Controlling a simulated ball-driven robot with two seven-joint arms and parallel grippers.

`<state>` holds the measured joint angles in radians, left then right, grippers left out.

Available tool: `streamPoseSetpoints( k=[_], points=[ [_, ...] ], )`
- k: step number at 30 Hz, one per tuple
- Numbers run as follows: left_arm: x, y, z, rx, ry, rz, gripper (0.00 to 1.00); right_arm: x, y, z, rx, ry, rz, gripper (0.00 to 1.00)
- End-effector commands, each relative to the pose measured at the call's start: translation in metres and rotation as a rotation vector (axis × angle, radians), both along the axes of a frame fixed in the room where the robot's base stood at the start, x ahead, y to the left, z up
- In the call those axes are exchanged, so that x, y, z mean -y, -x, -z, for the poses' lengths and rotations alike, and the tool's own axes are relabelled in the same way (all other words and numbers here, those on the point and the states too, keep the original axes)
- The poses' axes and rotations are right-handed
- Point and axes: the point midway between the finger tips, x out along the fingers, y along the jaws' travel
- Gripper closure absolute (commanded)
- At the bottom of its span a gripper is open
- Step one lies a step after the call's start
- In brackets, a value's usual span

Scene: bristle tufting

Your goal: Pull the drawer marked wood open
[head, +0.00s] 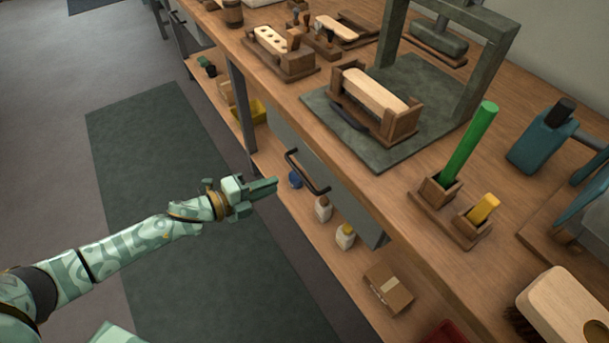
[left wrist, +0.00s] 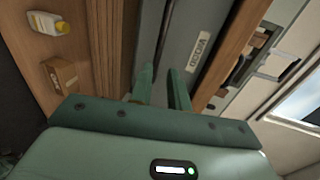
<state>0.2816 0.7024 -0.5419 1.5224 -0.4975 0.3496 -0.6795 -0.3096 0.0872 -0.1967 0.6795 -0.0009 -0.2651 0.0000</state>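The grey drawer front (head: 345,202) is under the bench top's front edge, with a dark bar handle (head: 306,172). It looks shut. In the left wrist view the grey drawer front (left wrist: 208,22) carries a pale label (left wrist: 199,51) that seems to read WOOD, turned sideways. The dark handle (left wrist: 158,56) shows beyond the fingertips. My left gripper (head: 276,183) is in front of the drawer, just left of the handle in the head view. In the left wrist view its two fingers (left wrist: 163,78) are apart, with nothing held between them. My right gripper is not in view.
The wooden bench top (head: 390,195) bears a green press frame (head: 480,75), brush blocks and a holder with a green stick (head: 470,145). The lower shelf (head: 318,235) holds small bottles and a cardboard box (head: 388,288). The floor mat (head: 140,135) before the bench is clear.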

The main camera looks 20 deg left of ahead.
Motion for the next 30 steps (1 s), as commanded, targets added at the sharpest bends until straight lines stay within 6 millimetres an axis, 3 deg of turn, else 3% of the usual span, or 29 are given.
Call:
streamPoseSetpoints(
  k=[6, 12, 25, 27, 30],
  points=[
    [0.033, -0.044, 0.017, -0.004, 0.002, -0.001, 0.83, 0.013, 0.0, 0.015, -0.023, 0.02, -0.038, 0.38],
    [0.053, -0.069, 0.022, -0.005, 0.001, -0.003, 0.83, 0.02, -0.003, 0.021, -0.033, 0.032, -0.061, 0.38],
    [0.06, -0.077, 0.021, -0.003, -0.001, -0.003, 0.83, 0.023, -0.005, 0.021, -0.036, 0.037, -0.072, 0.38],
    [0.06, -0.077, 0.021, -0.002, 0.0, -0.003, 1.0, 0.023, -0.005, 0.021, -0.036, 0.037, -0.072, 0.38],
    [0.059, -0.077, 0.022, -0.004, 0.0, -0.004, 1.0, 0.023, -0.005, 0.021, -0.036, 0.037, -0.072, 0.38]
  ],
)
